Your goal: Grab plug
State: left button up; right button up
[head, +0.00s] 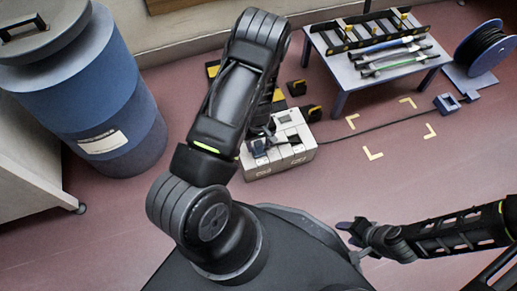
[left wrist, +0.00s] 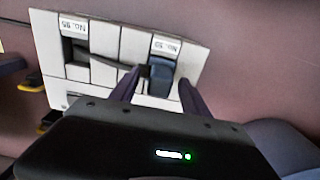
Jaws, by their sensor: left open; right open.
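A dark blue-grey plug (left wrist: 160,76) sits in one bay of a white block in the left wrist view. A dark lead runs from beside it to the left. The white block (head: 301,158) also shows in the head view, low on the floor, partly behind my left arm. My left gripper (left wrist: 158,94) is open, with one finger on each side of the plug; I cannot tell whether they touch it. In the head view my left gripper (head: 262,146) is over the block and largely hidden. My right gripper (head: 345,232) is open and empty, low at right, away from the block.
A blue table (head: 347,76) with a rack and rods stands at back right, beside a cable reel (head: 487,47). A cable (head: 375,127) crosses the floor to a blue connector (head: 447,103). A blue barrel (head: 110,115) stands left. Floor at right is mostly clear.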

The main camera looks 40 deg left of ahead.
pick_arm(q)
grip_shut()
dwell(0.6)
